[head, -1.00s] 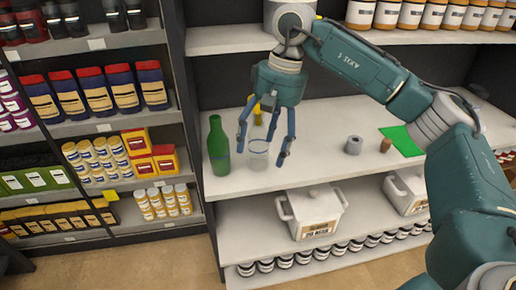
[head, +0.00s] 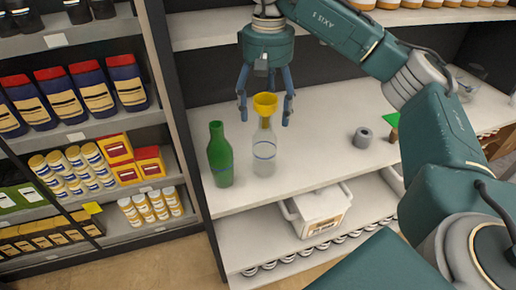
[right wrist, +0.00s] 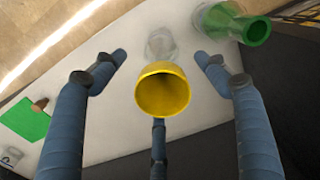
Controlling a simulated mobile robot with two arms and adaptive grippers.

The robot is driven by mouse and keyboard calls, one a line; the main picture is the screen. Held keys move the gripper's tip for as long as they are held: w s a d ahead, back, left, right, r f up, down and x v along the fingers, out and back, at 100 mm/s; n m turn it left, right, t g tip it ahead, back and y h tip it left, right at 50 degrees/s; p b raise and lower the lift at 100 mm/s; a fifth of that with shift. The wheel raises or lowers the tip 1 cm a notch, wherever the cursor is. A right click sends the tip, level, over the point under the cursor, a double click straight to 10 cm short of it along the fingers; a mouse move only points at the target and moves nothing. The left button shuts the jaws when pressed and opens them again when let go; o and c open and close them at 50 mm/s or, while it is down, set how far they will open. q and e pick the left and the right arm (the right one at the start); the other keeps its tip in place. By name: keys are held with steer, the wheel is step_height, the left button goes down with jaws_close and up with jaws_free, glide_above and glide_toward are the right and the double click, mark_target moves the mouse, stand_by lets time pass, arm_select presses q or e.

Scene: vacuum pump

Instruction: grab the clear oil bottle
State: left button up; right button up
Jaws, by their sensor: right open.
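The clear oil bottle (head: 264,155) stands upright on the white shelf, with a yellow funnel (head: 265,102) in its neck. In the right wrist view the funnel (right wrist: 163,90) sits large between the fingers and the clear bottle (right wrist: 160,43) shows faintly beyond it. My right gripper (head: 264,115) is open and points down, its spread fingers around the funnel's height. My left gripper is not in view.
A green bottle (head: 220,155) stands close on the left of the clear bottle. A shelf with jars is above; a white lidded container (head: 318,208) is below. The shelf right of the bottle is free.

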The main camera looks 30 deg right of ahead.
mark_target(265, 137)
steer(key=f, duration=0.3)
steer(key=shift+s+d+f, duration=0.1)
steer(key=shift+s+f, duration=0.2)
steer(key=shift+f, duration=0.25)
steer(key=shift+w+f+p, duration=0.1)
steer(key=shift+f+p, duration=0.2)
steer(key=shift+p, duration=0.15)
steer(key=f+p, duration=0.1)
steer(key=f, duration=0.2)
steer(key=shift+w+a+f+p, duration=0.2)
steer(key=shift+f+p, duration=0.1)
steer(key=shift+p, duration=0.1)
steer(key=shift+f, duration=0.55)
steer(key=c, duration=0.4)
jaws_close()
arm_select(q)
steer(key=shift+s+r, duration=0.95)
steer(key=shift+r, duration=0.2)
